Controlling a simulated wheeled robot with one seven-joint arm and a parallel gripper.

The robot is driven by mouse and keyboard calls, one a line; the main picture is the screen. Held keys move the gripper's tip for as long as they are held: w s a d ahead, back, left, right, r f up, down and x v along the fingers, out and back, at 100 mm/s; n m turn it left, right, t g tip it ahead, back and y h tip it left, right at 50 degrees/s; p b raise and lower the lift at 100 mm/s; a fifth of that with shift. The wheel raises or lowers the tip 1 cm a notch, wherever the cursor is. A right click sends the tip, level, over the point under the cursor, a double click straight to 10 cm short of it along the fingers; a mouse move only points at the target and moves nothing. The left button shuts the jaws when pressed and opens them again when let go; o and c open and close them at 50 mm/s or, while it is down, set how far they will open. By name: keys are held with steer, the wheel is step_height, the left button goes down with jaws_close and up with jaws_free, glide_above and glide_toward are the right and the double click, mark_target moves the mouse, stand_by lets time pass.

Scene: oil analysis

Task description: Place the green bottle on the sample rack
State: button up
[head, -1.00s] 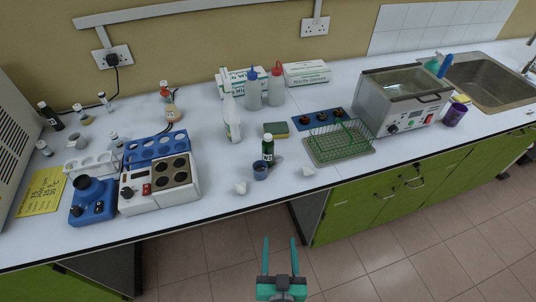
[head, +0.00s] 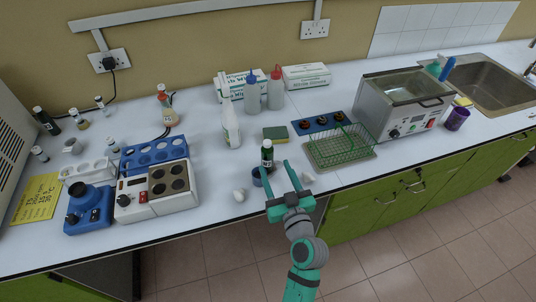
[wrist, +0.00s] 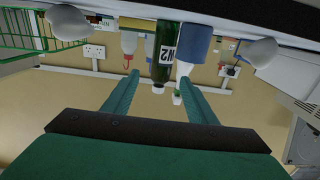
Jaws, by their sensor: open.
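A blue rack with several round holes (head: 137,165) stands at left. A smaller blue holder (head: 300,127) with dark round items lies behind the green wire basket.
The blue cup (wrist: 194,40) is close beside the bottle. White lumps (head: 239,195) (head: 307,178) flank it. A sponge (head: 275,133) and white spray bottle (head: 231,130) stand behind. The green wire basket (head: 340,150) is at right, a hotplate device (head: 130,200) at left.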

mark_target(269, 156)
steer(key=shift+x, duration=1.15)
steer(key=shift+w+d, duration=0.1)
steer(key=shift+w, duration=0.4)
steer(key=x, duration=0.5)
steer(key=shift+s+a, duration=0.1)
steer(key=shift+a, duration=0.3)
steer(key=shift+c, duration=0.3)
steer(key=c, duration=1.3)
steer(key=shift+o, duration=0.2)
